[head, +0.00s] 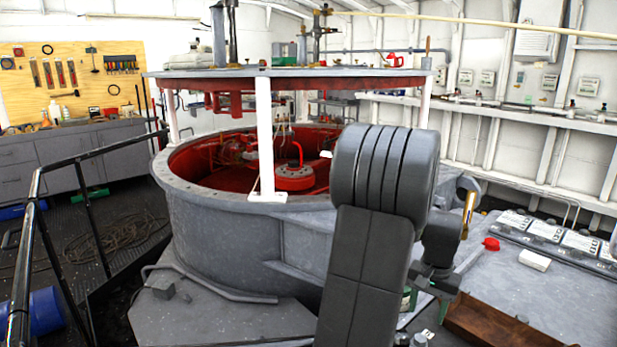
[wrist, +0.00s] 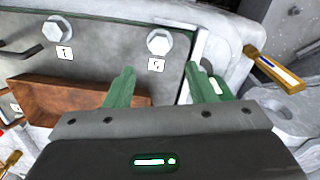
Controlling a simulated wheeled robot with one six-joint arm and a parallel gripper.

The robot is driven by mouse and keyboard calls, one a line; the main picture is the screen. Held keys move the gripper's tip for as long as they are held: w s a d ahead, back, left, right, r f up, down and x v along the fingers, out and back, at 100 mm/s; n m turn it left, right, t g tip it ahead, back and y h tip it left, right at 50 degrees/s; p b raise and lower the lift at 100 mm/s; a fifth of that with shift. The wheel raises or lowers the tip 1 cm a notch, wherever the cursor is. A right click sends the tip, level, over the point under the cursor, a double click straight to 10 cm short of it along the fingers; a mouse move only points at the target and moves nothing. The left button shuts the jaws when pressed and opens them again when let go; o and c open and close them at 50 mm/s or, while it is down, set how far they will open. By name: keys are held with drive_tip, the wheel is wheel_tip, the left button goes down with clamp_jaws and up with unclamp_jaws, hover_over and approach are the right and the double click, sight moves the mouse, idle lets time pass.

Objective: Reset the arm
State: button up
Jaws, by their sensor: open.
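My gripper shows in the wrist view (wrist: 165,88), with two green fingers spread apart and nothing between them. Behind the fingers is a grey metal plate (wrist: 95,50) with two bolts marked by small number labels. In the head view my dark grey arm rises in the middle and bends down at the right.
A large round grey tub with a red inside (head: 230,225) stands behind my arm. A black railing (head: 85,215) stands at the left.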

sight(420, 337)
wheel_tip(420, 337, down, 9)
drive_tip(key=shift+s+r+b, duration=0.1)
drive_tip(key=shift+b, duration=0.3)
drive_tip(key=shift+r+n, duration=0.1)
drive_tip(key=shift+n, duration=0.3)
drive_tip(key=shift+n+b, duration=0.35)
drive_tip(key=shift+n, duration=0.75)
wheel_tip(420, 337, up, 14)
drive_tip(key=m+p, duration=0.2)
drive_tip(key=m, duration=1.3)
drive_tip(key=shift+r+m+p, duration=0.15)
drive_tip(key=shift+m+p, duration=0.15)
drive_tip(key=shift+p, duration=0.1)
drive_tip(key=shift+a+r, duration=0.1)
drive_tip(key=shift+r, duration=0.05)
